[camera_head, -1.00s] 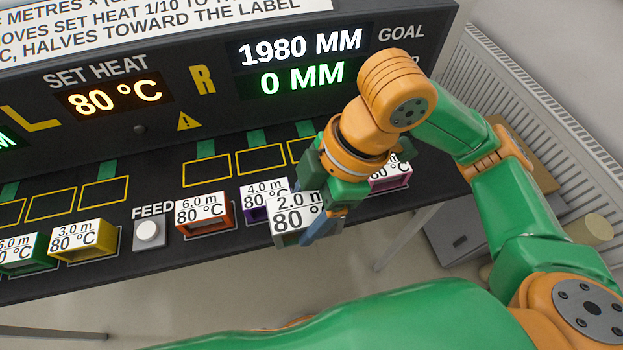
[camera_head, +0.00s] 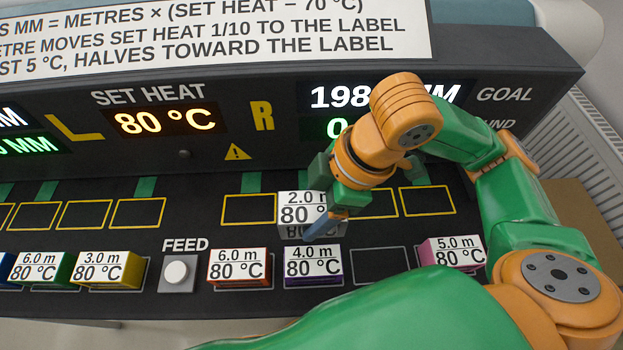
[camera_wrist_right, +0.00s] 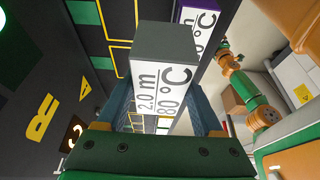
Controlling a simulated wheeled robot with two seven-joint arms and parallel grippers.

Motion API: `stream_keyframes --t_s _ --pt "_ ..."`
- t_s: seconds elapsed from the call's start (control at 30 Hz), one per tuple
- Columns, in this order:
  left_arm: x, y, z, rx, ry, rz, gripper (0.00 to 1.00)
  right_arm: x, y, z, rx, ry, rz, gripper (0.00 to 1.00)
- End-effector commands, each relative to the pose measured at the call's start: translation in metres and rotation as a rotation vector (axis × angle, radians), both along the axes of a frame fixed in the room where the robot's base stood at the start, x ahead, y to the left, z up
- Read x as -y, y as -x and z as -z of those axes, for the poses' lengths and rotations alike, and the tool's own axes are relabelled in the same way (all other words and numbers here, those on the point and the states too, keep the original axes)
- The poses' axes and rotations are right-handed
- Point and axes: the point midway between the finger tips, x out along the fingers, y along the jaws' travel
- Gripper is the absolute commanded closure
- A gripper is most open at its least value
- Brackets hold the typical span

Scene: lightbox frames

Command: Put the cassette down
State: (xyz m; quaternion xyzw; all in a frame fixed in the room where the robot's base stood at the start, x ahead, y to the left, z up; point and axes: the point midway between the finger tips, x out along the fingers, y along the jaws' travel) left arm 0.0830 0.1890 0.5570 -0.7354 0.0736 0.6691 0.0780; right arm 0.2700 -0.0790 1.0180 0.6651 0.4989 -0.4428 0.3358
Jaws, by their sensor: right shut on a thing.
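My right gripper (camera_head: 322,212) is shut on a grey cassette with a white label reading 2.0 m, 80 °C (camera_head: 296,208). The cassette is held over the yellow-outlined slots on the right part of the black bench, behind the purple 4.0 m cassette (camera_head: 313,267). It hides most of the slot behind it; whether it touches the bench is unclear. In the right wrist view the cassette (camera_wrist_right: 165,75) sits between the two blue fingers. My left gripper is not in view.
Outlined slots (camera_head: 248,210) and (camera_head: 427,200) beside the held cassette are empty. In the front row, an orange 6.0 m cassette (camera_head: 239,268), a pink 5.0 m cassette (camera_head: 452,253) and an empty place (camera_head: 380,265) show. The FEED button (camera_head: 177,272) is left. The display panel (camera_head: 280,125) rises behind.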

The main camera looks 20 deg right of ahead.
Motion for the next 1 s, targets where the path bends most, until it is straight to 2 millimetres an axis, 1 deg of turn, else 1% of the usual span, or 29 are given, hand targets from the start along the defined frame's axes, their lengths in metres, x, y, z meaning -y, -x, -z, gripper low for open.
stream_keyframes --t_s 0.03,0.1,0.2,0.3,0.47,0.53,0.63,0.97,1.0 --pt "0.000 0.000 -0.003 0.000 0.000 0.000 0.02 0.005 -0.011 0.007 -0.010 0.004 0.009 0.96" --pt "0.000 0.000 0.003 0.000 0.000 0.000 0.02 0.010 -0.030 0.019 -0.007 0.003 0.009 0.96" --pt "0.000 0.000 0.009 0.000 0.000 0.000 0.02 0.015 -0.048 0.045 -0.006 0.003 0.007 0.96" --pt "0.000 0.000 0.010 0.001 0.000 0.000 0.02 0.019 -0.063 0.062 -0.005 0.004 0.004 0.96" --pt "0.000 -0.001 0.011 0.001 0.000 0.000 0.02 0.023 -0.079 0.080 -0.002 0.003 0.003 0.96" --pt "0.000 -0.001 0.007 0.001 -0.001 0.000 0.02 0.023 -0.077 0.094 -0.005 0.004 -0.001 0.96" --pt "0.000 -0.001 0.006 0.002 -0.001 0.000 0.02 0.022 -0.077 0.106 -0.001 0.002 -0.001 0.96" --pt "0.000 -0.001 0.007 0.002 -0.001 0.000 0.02 0.022 -0.078 0.110 0.001 0.002 -0.001 0.96" --pt "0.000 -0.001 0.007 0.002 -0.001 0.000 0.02 0.022 -0.077 0.111 0.001 0.002 -0.001 0.29"
